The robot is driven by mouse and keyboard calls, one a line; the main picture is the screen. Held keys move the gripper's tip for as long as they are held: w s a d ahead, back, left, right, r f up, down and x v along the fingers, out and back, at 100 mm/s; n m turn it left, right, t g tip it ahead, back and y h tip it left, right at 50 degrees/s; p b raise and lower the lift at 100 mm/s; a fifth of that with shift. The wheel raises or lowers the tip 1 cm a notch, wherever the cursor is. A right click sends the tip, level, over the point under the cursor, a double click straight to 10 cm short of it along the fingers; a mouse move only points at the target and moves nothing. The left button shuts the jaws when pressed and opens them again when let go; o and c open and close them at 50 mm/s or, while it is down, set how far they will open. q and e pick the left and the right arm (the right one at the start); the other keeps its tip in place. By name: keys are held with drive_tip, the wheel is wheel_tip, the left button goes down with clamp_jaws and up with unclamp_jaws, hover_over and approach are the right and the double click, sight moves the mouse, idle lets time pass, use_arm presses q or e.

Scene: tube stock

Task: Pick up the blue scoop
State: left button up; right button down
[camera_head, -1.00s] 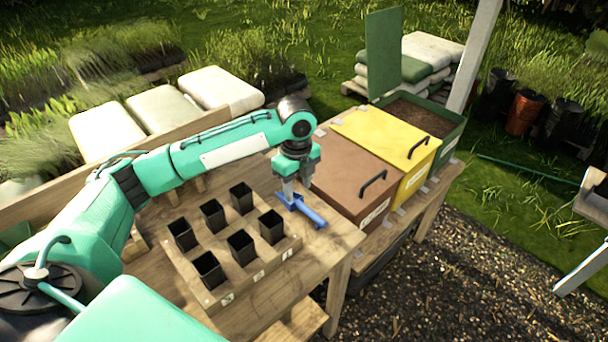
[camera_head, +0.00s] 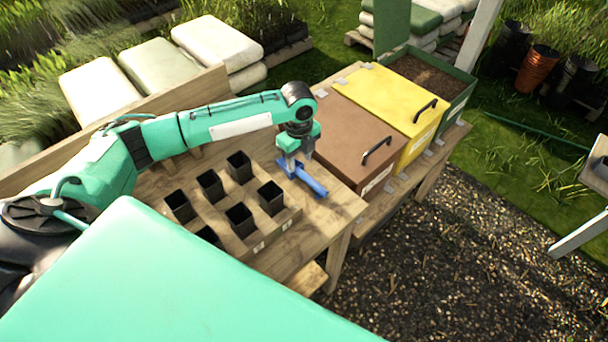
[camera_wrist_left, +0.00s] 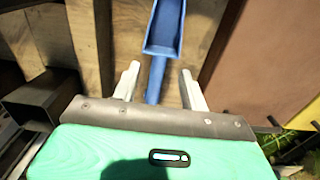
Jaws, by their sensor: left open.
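The blue scoop (camera_head: 308,182) lies on the wooden bench, to the right of the black pots and in front of the brown bin. It also shows in the left wrist view (camera_wrist_left: 163,30), where its narrower part runs down between my fingers. My left gripper (camera_head: 295,162) points down over the scoop's far end. In the left wrist view my left gripper (camera_wrist_left: 160,82) is open, with one pale finger on each side of the scoop and a gap on both sides. I cannot tell whether the fingertips touch the bench. My right gripper is not in view.
Several black pots (camera_head: 239,167) stand in a wooden rack left of the scoop. The brown bin (camera_head: 352,132) with a dark handle stands close beyond it, then a yellow bin (camera_head: 395,105) and a green-framed soil box (camera_head: 437,78). The bench's front right corner (camera_head: 345,210) is clear.

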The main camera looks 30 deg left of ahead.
sight(301, 171)
use_arm(q)
drive_tip(key=f, duration=0.1)
drive_tip(key=f+p, duration=0.1)
drive_tip(key=f, duration=0.1)
drive_tip(key=shift+s+d+f+p, duration=0.15)
drive_tip(key=shift+d+f+p, duration=0.15)
drive_tip(key=shift+d, duration=0.05)
drive_tip(key=shift+f, duration=0.45)
clamp_jaws()
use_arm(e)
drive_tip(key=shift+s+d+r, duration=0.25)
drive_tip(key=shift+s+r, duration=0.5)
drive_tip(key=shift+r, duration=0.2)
